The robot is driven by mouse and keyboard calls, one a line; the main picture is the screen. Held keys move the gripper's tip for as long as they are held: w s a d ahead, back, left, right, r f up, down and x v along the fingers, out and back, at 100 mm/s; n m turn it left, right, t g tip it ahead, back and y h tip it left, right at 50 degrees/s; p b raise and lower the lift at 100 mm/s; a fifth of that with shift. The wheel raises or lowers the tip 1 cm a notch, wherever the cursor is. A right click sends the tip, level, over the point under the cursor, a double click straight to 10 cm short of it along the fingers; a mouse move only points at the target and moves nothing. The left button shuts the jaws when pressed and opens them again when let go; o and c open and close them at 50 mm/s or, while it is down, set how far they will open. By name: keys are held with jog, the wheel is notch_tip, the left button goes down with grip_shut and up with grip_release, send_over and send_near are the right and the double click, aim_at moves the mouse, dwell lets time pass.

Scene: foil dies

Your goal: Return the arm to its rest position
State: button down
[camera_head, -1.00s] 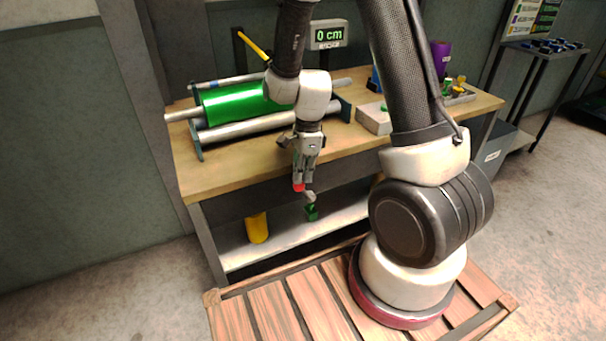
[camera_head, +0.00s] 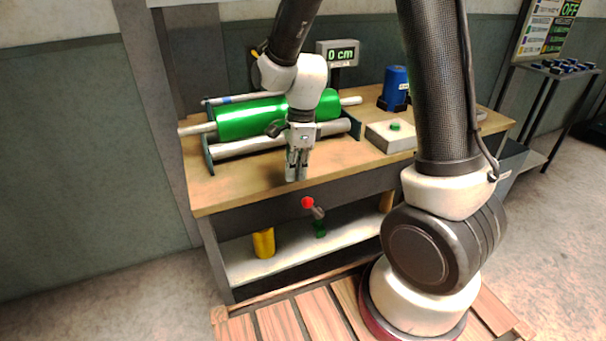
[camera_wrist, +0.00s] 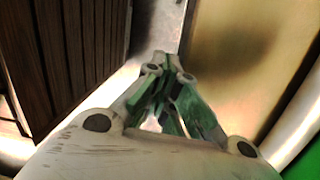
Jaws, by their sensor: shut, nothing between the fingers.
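My gripper (camera_head: 297,178) points down over the front edge of the wooden workbench (camera_head: 345,165). Its fingers are shut with nothing between them. It is above and apart from a red-knobbed lever (camera_head: 308,203) at the bench front. In the wrist view my gripper (camera_wrist: 172,80) shows its linkages closed together, with the tan bench top (camera_wrist: 222,50) to the right. My arm reaches over the bench, bent at the elbow.
A green foil roll (camera_head: 250,119) on metal rollers lies close behind my gripper. A grey box with a green button (camera_head: 395,126) and a blue spool (camera_head: 396,88) stand to the right. A yellow cylinder (camera_head: 263,243) is on the lower shelf (camera_head: 285,253). A display (camera_head: 338,53) reads 0 cm.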

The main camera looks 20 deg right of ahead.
dwell(0.4)
jog(key=s+d+r+n+t, duration=0.2)
jog(key=s+d+r+n, duration=0.5)
jog(key=s+r+n, duration=0.1)
jog(key=s+d+r+n+t+h, duration=0.1)
jog(key=s+d+r+n+t, duration=0.2)
jog(key=s+d+r+n, duration=0.4)
notch_tip(320, 180, up, 5)
jog(key=s+n, duration=0.2)
jog(key=n, duration=0.2)
jog(key=shift+s+r, duration=0.2)
jog(key=shift+s, duration=0.05)
